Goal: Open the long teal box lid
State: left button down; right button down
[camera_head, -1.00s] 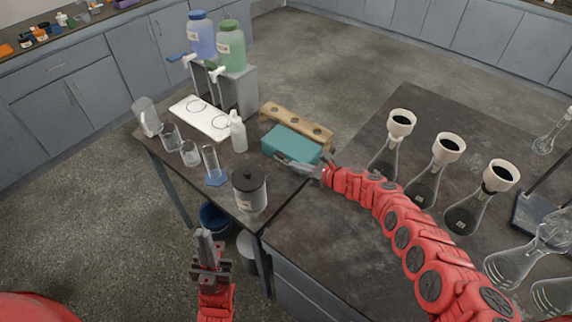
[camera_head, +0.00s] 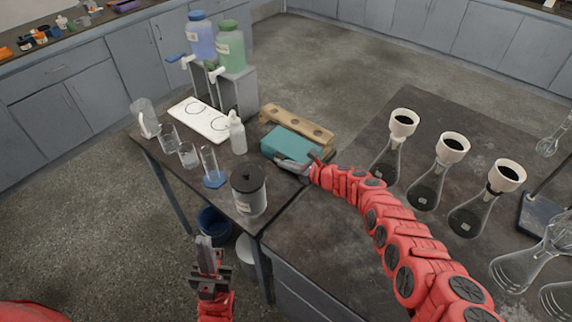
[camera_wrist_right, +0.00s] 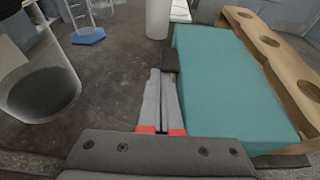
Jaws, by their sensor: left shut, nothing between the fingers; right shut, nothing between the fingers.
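The long teal box (camera_head: 290,146) lies on the dark side table, its lid flat and closed as far as I can see. It also shows in the right wrist view (camera_wrist_right: 230,85), large and to the right of my fingers. My right gripper (camera_head: 284,160) is shut and empty at the box's near long side, its fingers low beside the wall; in the right wrist view the fingertips (camera_wrist_right: 161,75) end beside a small dark part on the box's near side. I cannot tell whether they touch. My left gripper (camera_head: 205,245) is shut and empty, in front of the table over the floor.
A wooden rack (camera_head: 298,124) stands right behind the box. A white bottle (camera_head: 237,135), a graduated cylinder (camera_head: 211,165) and a dark-lidded jar (camera_head: 248,192) stand to its left. Flasks with funnels (camera_head: 438,172) stand on the right table.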

jog(key=shift+r, duration=0.1)
jog(key=shift+w+d+r+m+g, duration=0.1)
jog(key=shift+r+m+g, duration=0.2)
jog(key=shift+r+m, duration=0.6)
notch_tip(320, 180, up, 2)
jog(key=shift+w+m+g+y+b, duration=0.1)
jog(key=shift+m+g+y+b, duration=0.3)
jog(key=shift+b, duration=0.45)
jog(key=shift+m+g+y, duration=0.3)
jog(key=shift+m+y, duration=0.2)
jog(key=shift+m, duration=0.3)
jog(key=r+b, duration=0.1)
jog(key=w+d+r+b, duration=0.1)
jog(key=r, duration=0.1)
jog(key=w+r+b, duration=0.1)
jog(key=r, duration=0.1)
jog(key=shift+w+d+r+b, duration=0.2)
jog(key=shift+d+b, duration=0.1)
jog(key=shift+b, duration=0.1)
jog(key=w+d+r+b, duration=0.3)
jog(key=w+b, duration=0.1)
jog(key=b, duration=0.2)
jog(key=shift+r, duration=0.2)
jog(key=shift+w+d+r, duration=0.1)
jog(key=shift+w+r, duration=0.05)
